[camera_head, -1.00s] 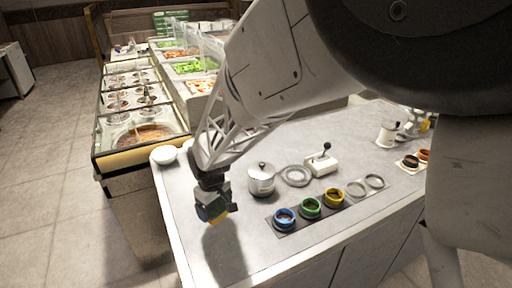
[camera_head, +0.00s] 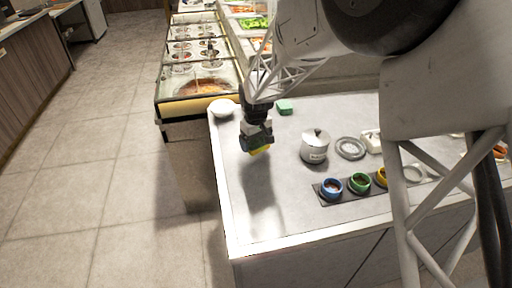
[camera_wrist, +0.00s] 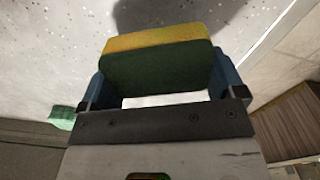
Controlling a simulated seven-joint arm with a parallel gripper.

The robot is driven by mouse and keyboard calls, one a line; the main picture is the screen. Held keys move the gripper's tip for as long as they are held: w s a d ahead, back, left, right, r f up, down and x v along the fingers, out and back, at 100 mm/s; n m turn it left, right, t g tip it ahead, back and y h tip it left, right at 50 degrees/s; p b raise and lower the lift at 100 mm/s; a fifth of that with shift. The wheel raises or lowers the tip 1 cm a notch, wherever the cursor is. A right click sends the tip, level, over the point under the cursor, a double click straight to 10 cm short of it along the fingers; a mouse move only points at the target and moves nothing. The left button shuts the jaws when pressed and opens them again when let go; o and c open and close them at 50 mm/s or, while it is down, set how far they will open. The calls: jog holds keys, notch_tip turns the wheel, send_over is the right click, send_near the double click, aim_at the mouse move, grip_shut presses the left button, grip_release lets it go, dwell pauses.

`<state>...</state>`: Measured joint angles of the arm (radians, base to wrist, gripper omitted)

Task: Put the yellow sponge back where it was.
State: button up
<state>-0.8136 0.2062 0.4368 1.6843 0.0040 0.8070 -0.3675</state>
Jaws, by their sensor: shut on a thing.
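The yellow sponge (camera_wrist: 155,40) has a dark green face and is held between the two blue fingers of my gripper (camera_wrist: 162,85) in the wrist view. In the head view my gripper (camera_head: 257,140) hangs above the left part of the counter, and only the sponge's yellow lower edge (camera_head: 261,150) shows below it. The gripper's shadow falls on the counter beneath, so the sponge is clear of the surface. A green block (camera_head: 284,107), perhaps another sponge, lies on the counter behind and right of my gripper; a green thing (camera_wrist: 63,117) also shows in the wrist view.
White bowls (camera_head: 222,108) stand at the counter's back left corner. A lidded pot (camera_head: 314,147), a grey ring dish (camera_head: 350,148) and a dark tray (camera_head: 327,199) with blue, green and yellow cups are to the right. The front left counter (camera_head: 265,215) is clear.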

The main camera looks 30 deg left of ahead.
aim_at(255, 147)
jog(key=shift+w+a, duration=0.2)
jog(key=shift+f, duration=0.15)
jog(key=shift+f, duration=1.65)
jog(key=shift+f, duration=0.1)
jog(key=o, duration=0.6)
notch_tip(255, 147, up, 12)
jog(key=shift+r, duration=0.15)
